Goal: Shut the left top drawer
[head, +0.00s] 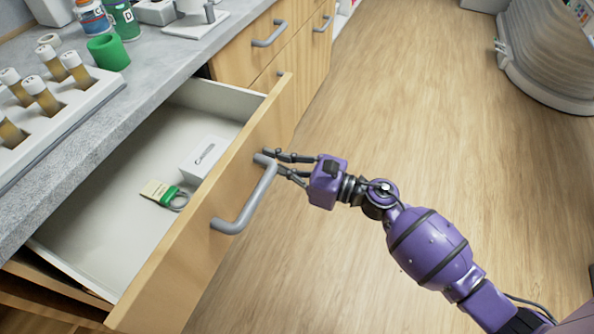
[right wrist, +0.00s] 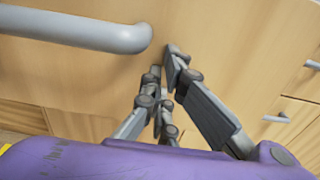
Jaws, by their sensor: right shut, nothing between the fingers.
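The open drawer (head: 226,196) sticks out from under the grey counter, with a wooden front and a grey bar handle (head: 246,203). A white box (head: 204,158) and a small tag with a green-and-grey ring (head: 168,194) lie inside it. My right gripper (head: 272,162) is at the far end of the handle, outside the drawer front. In the right wrist view its fingers (right wrist: 168,62) are shut and empty, pointing at the wooden front beside the handle (right wrist: 110,34). I cannot tell whether they touch it. My left gripper is not in view.
The counter (head: 150,72) holds a white vial rack (head: 62,112), a green cup (head: 108,52) and bottles. Closed drawers with grey handles (head: 270,34) lie beyond the open one. The wooden floor (head: 420,120) to the right is clear up to a grey rounded object (head: 546,60).

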